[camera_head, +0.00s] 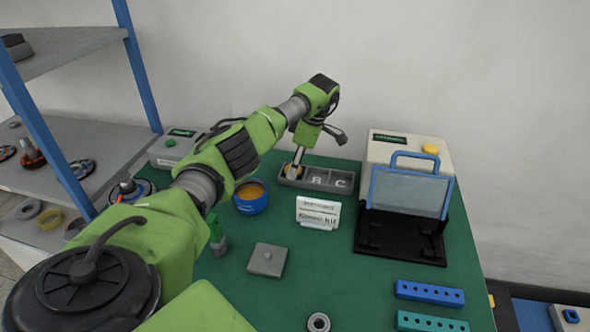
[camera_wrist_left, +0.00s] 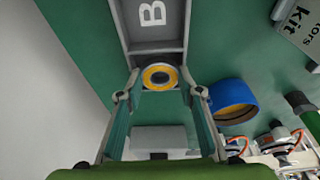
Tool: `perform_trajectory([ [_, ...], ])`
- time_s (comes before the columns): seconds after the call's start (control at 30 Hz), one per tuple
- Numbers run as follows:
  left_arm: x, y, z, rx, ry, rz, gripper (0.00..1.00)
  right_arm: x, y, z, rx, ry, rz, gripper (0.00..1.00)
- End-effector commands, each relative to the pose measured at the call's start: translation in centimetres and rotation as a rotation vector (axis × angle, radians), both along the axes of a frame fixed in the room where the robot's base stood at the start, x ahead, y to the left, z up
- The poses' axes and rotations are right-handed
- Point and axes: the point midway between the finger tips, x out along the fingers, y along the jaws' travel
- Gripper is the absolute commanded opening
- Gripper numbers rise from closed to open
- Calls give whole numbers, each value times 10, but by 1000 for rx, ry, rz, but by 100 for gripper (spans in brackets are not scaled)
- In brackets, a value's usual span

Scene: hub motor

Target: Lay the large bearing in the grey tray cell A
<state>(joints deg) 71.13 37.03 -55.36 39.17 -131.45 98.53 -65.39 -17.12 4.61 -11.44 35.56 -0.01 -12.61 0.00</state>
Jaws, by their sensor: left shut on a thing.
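The grey tray (camera_head: 345,191) lies on the green mat near the wall, with letters B and C showing on two cells. My left gripper (camera_head: 294,170) points down over the tray's left end cell, where no letter shows. It is shut on the large bearing, a ring with a yellow-orange face and dark centre (camera_wrist_left: 160,77). I cannot tell whether the bearing touches the cell floor. My right gripper is not in view.
A blue round container (camera_head: 250,204) stands just left of the tray, and a white sign (camera_head: 318,213) stands in front. A black fixture with a blue-framed clear cover (camera_head: 410,192) is to the right. A small grey ring (camera_head: 319,322) lies at the front.

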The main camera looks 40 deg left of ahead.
Motion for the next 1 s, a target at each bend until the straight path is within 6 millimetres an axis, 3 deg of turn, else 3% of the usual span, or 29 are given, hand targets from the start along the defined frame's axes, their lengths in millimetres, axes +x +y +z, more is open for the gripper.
perform_trajectory([
  [0.03,-4,-3,-15,-5,15,-1,7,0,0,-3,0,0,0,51],
  [0.5,-3,-4,-28,-5,14,-1,7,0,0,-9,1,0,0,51],
  [0.53,-3,-4,-29,-5,15,-1,39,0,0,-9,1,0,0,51],
  [0.6,-3,-4,-29,-5,15,-1,51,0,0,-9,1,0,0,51],
  [1.0,-4,-3,-26,-5,15,-1,51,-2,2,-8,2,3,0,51],
])
